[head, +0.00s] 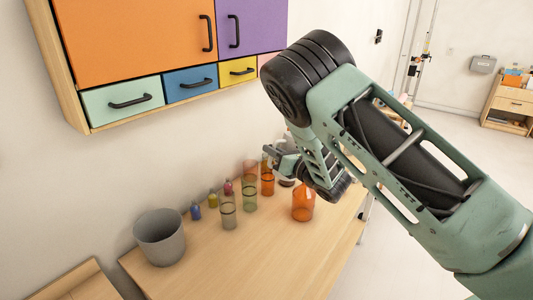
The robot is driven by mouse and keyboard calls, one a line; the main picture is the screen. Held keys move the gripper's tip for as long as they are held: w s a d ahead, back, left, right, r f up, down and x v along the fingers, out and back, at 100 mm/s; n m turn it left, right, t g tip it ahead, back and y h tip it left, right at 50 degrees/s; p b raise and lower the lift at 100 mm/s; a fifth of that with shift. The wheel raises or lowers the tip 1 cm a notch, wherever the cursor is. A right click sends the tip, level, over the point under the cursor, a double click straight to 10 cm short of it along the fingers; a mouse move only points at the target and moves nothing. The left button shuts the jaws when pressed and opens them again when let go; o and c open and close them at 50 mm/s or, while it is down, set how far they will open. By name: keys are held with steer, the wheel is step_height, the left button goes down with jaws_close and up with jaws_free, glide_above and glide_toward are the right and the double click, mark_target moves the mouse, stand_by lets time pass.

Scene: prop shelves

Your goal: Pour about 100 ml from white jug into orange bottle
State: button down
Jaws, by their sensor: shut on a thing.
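The orange bottle (303,207) stands upright on the wooden table, right of the glasses; my wrist partly covers its top. My gripper (277,158) is above the table, just left of and above the orange bottle. It is shut on a pale thing, which looks like the white jug (287,182). Most of the jug is hidden behind my gripper and wrist, so its tilt and spout cannot be made out. No stream of liquid is visible.
Tinted glasses, including a grey one (229,215), a green one (250,199) and an orange one (267,186), stand close left of the bottle. Small coloured bottles (213,199) line the wall. A grey bin (160,237) is at left. The table's front is clear.

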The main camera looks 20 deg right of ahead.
steer(key=a+f+n, duration=0.1)
steer(key=s+a+f+n, duration=0.1)
steer(key=a+f+n, duration=0.1)
steer(key=shift+a+n+g, duration=0.15)
steer(key=shift+n+g, duration=0.15)
steer(key=shift+g, duration=0.1)
stand_by(0.7)
